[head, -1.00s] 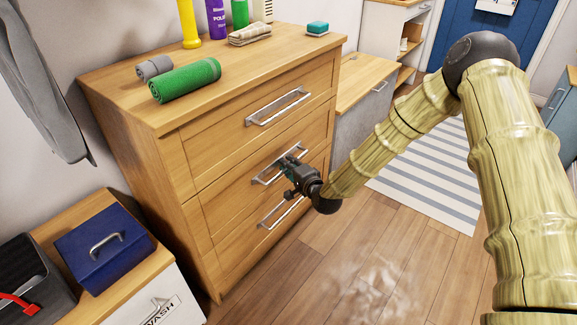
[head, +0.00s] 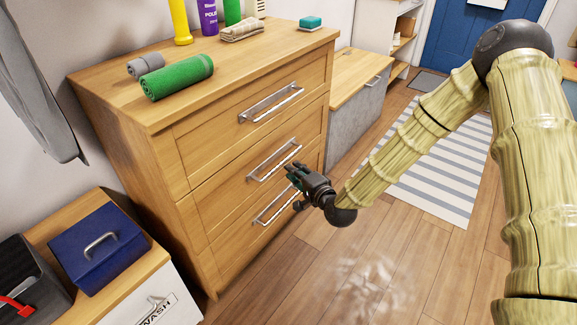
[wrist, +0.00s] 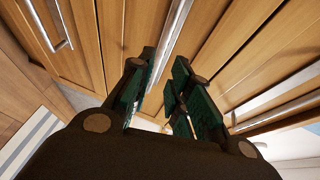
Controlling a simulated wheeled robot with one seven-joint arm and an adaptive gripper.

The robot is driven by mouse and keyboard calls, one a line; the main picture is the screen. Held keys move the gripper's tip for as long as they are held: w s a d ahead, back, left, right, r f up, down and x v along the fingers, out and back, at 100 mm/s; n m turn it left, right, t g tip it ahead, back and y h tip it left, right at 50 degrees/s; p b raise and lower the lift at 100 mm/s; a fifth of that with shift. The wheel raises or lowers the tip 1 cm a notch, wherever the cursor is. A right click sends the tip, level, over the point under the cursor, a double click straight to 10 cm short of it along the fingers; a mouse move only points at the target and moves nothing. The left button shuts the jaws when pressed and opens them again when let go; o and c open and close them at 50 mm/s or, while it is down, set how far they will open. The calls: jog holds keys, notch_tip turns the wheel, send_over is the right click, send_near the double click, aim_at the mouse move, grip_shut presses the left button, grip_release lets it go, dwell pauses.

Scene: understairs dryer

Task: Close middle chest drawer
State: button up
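The wooden chest (head: 140,150) stands at the left of the head view, with drawers stacked one above another. The middle drawer (head: 225,188) looks flush with the front, with no clear gap at its edges. Its silver bar handle (head: 274,160) is just left of and above my gripper (head: 293,176). My gripper is in front of the chest, apart from the handle in the head view. In the wrist view, the dark green fingers (wrist: 160,90) are spread with nothing held. A silver handle (wrist: 178,38) runs beyond the gap between them.
The top drawer handle (head: 271,104) and bottom drawer handle (head: 273,204) project from the chest. A rolled green towel (head: 176,78) and bottles stand on top. A blue box (head: 97,248) sits on the low cabinet at left. The floor (head: 330,265) in front is clear.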

jog(key=shift+v, duration=1.8)
jog(key=s+d+f+n+g+h, duration=0.2)
jog(key=s+f+n+g, duration=0.15)
jog(key=s+f, duration=0.65)
jog(key=s+d+f+n+g+h, duration=0.15)
jog(key=s+f+g, duration=0.25)
jog(key=s+f, duration=0.65)
jog(key=s+d+f+n+g+h, duration=0.1)
jog(key=s+d+f+n+g, duration=0.15)
jog(key=s, duration=0.55)
jog(key=s+d+f+n+g+h, duration=0.15)
jog(key=s+d, duration=0.25)
jog(key=s, duration=0.4)
jog(key=s+d+f+n+g+h, duration=0.1)
jog(key=s+d+n+g, duration=0.2)
jog(key=s, duration=0.5)
notch_tip(320, 180, up, 28)
jog(key=p, duration=2.8)
jog(key=shift+d+m, duration=0.3)
jog(key=shift+d, duration=0.05)
